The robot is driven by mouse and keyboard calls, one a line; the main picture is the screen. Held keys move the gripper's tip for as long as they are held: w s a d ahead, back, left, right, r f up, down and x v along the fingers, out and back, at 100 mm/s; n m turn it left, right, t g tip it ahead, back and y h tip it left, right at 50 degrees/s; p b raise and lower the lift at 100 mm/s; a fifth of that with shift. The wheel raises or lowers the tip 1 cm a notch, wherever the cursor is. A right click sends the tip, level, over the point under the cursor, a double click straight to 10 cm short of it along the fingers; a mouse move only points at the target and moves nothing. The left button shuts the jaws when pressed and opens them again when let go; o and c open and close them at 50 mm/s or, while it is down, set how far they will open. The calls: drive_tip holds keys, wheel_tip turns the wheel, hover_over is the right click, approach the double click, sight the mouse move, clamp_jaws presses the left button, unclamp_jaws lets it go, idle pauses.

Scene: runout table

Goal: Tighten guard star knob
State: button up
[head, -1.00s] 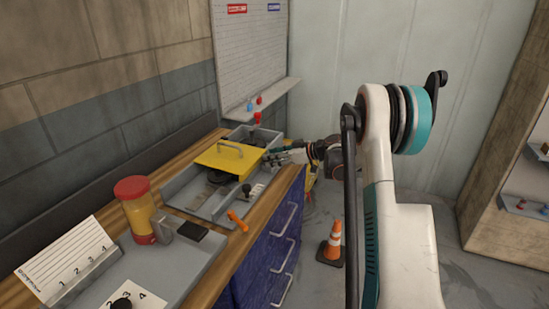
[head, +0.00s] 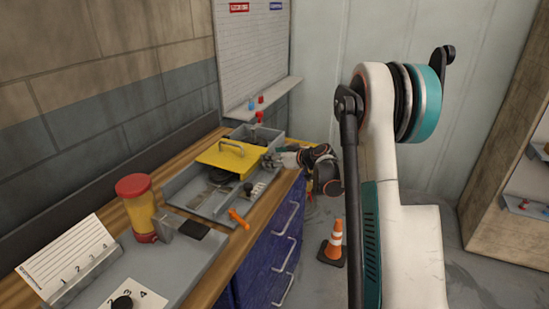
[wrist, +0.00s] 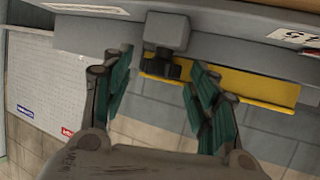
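The yellow guard (head: 232,158) with its grey handle lies over the grey machine tray on the bench. In the wrist view, the guard (wrist: 225,84) is a yellow strip behind a grey block (wrist: 166,31). A black knob (wrist: 162,66) sits on that block, between my finger pads and apart from both. My gripper (wrist: 157,74) is open, one teal-padded finger on each side of the knob. In the head view, my gripper (head: 271,160) is at the guard's right edge, and I cannot make out this knob there.
A red-lidded yellow jar (head: 138,205) stands on the bench at left. An orange tool (head: 238,218) lies at the bench's front edge. Blue drawers (head: 270,255) with handles are below. A traffic cone (head: 333,243) stands on the floor.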

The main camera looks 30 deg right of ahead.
drive_tip(key=v, duration=1.2)
drive_tip(key=shift+a+r, duration=0.1)
